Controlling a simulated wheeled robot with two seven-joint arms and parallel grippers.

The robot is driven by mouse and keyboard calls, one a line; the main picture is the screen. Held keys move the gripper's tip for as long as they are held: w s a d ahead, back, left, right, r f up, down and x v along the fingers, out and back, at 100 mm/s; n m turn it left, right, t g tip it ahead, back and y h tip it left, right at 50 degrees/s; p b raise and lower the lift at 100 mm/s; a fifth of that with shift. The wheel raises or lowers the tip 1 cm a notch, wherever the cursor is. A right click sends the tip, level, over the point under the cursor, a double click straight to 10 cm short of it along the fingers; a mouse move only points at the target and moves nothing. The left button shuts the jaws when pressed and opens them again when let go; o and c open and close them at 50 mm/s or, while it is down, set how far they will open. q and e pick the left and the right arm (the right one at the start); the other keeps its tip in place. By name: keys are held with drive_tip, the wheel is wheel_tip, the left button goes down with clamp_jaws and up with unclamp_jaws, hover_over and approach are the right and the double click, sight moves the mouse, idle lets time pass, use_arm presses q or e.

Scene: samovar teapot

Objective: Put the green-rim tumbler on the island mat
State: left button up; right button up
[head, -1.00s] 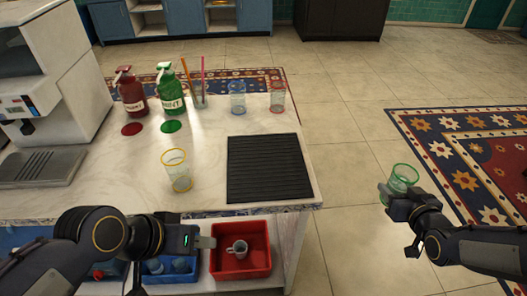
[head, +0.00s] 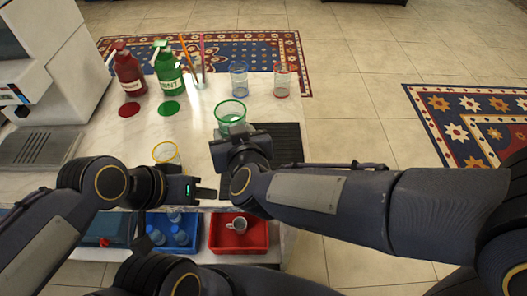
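The green-rim tumbler (head: 231,112) is clear glass and looks about upright. My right gripper (head: 234,132) is around its lower part and appears shut on it; the fingers are mostly hidden. The tumbler shows over the left part of the black ribbed island mat (head: 289,143) and appears raised above it. My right arm and gripper cover much of the mat. My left gripper (head: 206,193) is low at the counter's front edge with nothing visible in it; its finger gap cannot be made out.
A yellow-rim tumbler (head: 166,153) stands left of the mat, partly behind my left arm. Blue-rim (head: 238,80) and red-rim (head: 282,79) tumblers stand at the back. Red (head: 129,74) and green (head: 168,70) bottles stand back left. A red bin (head: 256,240) with a mug sits below.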

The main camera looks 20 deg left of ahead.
sight(275, 147)
drive_tip(key=shift+s+a, duration=0.55)
drive_tip(key=shift+s, duration=0.2)
drive_tip(key=shift+d+f, duration=0.1)
drive_tip(key=shift+f, duration=0.05)
drive_tip(key=w+d+f+b, duration=0.2)
drive_tip(key=w+f, duration=0.1)
drive_tip(key=w+d+f+b, duration=0.2)
drive_tip(key=w+d+f, duration=0.1)
drive_tip(key=w+d+f+b, duration=0.2)
drive_tip(key=w+f, duration=0.1)
drive_tip(key=w, duration=0.1)
drive_tip(key=shift+w+d, duration=0.1)
drive_tip(key=shift+d, duration=0.25)
drive_tip(key=shift+w+d+f, duration=0.1)
drive_tip(key=shift+f, duration=0.05)
drive_tip(key=shift+w+f+b, duration=0.15)
drive_tip(key=shift+f+b, duration=0.35)
drive_tip(key=shift+f, duration=1.1)
drive_tip(key=shift+d, duration=0.1)
drive_tip(key=shift+f+b, duration=0.3)
drive_tip(key=o, duration=1.1)
drive_tip(key=shift+r, duration=0.1)
drive_tip(key=shift+c, duration=0.2)
